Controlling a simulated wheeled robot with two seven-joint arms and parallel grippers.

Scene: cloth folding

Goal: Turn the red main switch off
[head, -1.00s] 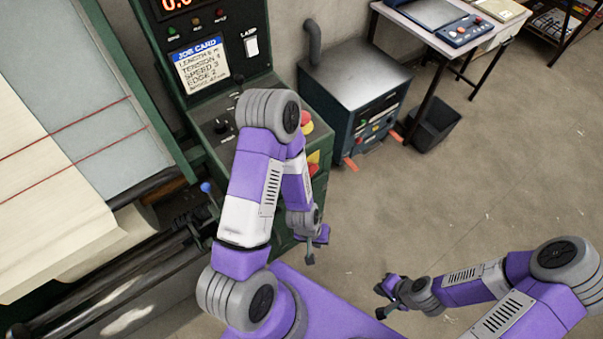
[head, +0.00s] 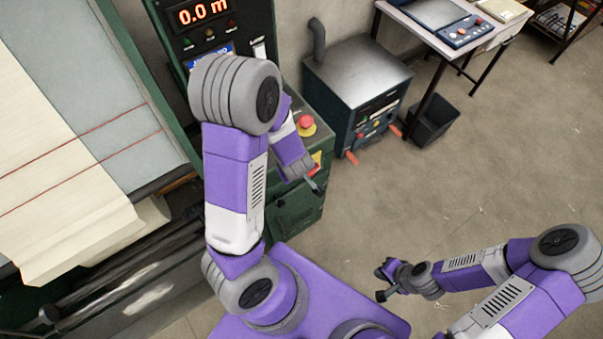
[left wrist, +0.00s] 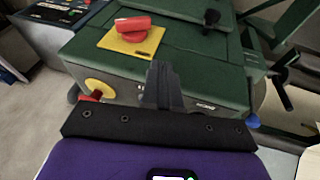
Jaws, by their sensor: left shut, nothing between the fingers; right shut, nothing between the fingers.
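The red main switch (left wrist: 133,25) is a red bar handle on a square yellow plate, on a green face of the machine cabinet in the left wrist view. In the head view its red and yellow (head: 316,159) show partly, beside my left forearm. My left gripper (head: 318,187) is shut and empty, just below the switch in the picture. In the left wrist view its dark fingers (left wrist: 159,75) are together, below and right of the switch, with a visible gap to it. My right gripper (head: 381,283) is shut and empty over open floor, away from the cabinet.
A red mushroom button (head: 306,122) on a yellow base sits on the console above the switch. The display (head: 197,13) reads 0.0 m. A dark blue-green unit (head: 362,85) stands right of the cabinet. The floor (head: 450,180) to the right is clear.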

